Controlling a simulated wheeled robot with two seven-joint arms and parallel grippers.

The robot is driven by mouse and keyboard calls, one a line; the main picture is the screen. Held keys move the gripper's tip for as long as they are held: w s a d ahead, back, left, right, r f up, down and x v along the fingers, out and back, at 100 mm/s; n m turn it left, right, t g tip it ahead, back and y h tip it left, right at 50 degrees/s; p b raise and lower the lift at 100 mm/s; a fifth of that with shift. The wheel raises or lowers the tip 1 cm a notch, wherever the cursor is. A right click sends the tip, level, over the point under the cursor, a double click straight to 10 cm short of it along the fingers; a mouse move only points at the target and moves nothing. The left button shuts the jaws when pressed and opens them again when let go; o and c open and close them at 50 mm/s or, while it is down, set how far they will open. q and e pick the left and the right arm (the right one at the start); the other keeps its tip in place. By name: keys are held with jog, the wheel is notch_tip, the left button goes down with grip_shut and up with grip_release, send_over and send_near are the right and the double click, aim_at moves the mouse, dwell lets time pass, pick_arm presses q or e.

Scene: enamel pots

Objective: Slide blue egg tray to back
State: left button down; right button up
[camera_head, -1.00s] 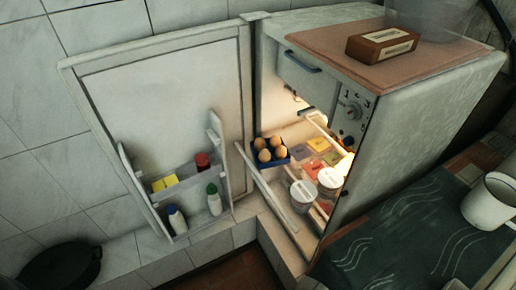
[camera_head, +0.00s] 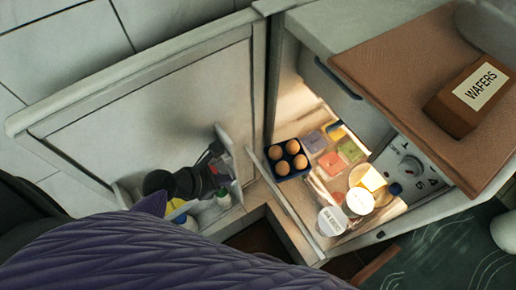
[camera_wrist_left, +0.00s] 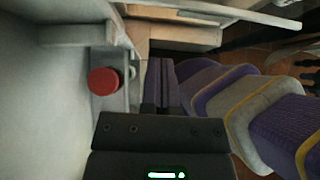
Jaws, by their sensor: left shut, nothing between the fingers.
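The blue egg tray (camera_head: 289,178) holds several brown eggs and sits inside the open fridge, at the left front of the shelf beside the opening. My left gripper (camera_head: 214,154) is shut and empty, left of the tray and apart from it, over the door shelf on the inner side of the open door. Its shut fingers also show in the left wrist view (camera_wrist_left: 161,84), next to a red-capped container (camera_wrist_left: 103,81). The tray cannot be made out in the wrist view. My right gripper is not in view.
White lidded cups (camera_head: 332,221) stand right of the tray, with coloured packs (camera_head: 330,163) behind them. The open fridge door (camera_head: 150,110) stands on the left. A wafers box (camera_head: 468,98) lies on top. My purple-covered arm hides the lower left.

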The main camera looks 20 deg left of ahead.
aim_at(270, 169)
pick_arm(q)
jog(key=b+x, duration=0.2)
jog(key=x, duration=0.2)
jog(key=r+b+x, duration=0.1)
jog(key=b+x, duration=0.1)
jog(key=x, duration=0.2)
jog(key=w+b+x, duration=0.1)
jog(key=b+x, duration=0.1)
jog(key=x, duration=0.2)
jog(key=shift+w+d+r+b, duration=0.1)
jog(key=shift+d+r+b, duration=0.1)
jog(key=shift+d+b, duration=0.2)
jog(key=shift+w+d+r, duration=0.15)
jog(key=shift+w+d, duration=0.2)
jog(key=shift+w, duration=0.15)
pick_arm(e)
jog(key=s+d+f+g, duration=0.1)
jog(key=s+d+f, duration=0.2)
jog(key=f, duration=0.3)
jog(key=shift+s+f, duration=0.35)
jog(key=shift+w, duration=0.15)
